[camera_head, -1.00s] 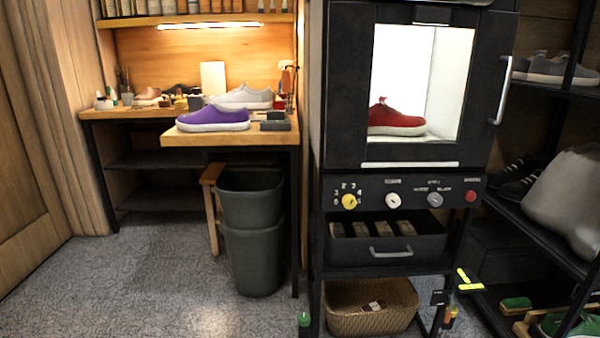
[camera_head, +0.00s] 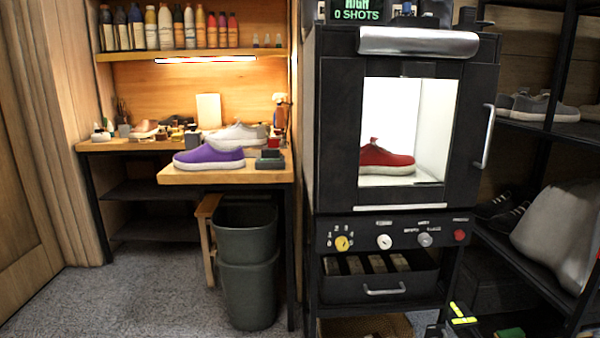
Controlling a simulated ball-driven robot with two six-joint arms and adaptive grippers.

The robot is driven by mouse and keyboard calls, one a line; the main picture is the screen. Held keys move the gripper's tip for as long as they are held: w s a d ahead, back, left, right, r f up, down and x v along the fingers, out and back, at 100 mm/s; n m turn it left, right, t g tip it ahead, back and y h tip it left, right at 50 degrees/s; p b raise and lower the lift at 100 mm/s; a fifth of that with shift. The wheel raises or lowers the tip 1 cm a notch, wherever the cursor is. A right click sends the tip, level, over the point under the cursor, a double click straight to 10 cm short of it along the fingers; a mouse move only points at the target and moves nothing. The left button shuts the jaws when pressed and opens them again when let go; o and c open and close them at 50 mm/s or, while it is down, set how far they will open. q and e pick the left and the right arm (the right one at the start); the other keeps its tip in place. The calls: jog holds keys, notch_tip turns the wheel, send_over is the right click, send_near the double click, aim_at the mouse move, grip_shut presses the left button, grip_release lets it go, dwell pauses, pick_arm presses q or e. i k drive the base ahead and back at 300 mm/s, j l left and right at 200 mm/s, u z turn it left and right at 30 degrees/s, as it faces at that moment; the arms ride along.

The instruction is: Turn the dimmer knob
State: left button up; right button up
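A dark control panel (camera_head: 370,232) runs across the black cabinet below its lit window. On it are a yellow knob (camera_head: 342,243) with numbers around it at the left, a white knob (camera_head: 384,242), a grey knob (camera_head: 425,240) and a red button (camera_head: 460,236) at the right. The small labels above them are too blurred to read, so I cannot tell which knob is the dimmer.
A red sneaker (camera_head: 386,159) sits inside the lit cabinet (camera_head: 333,150). A drawer (camera_head: 340,289) with a handle is below the panel. Bins (camera_head: 248,295) and a workbench (camera_head: 225,177) with a purple sneaker (camera_head: 208,158) stand left; a shoe rack (camera_head: 541,129) stands right. Floor at left is clear.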

aim_at(342, 242)
jog(key=i+j, duration=0.8)
jog(key=i, duration=0.15)
jog(key=i+j+z, duration=0.1)
jog(key=j, duration=0.1)
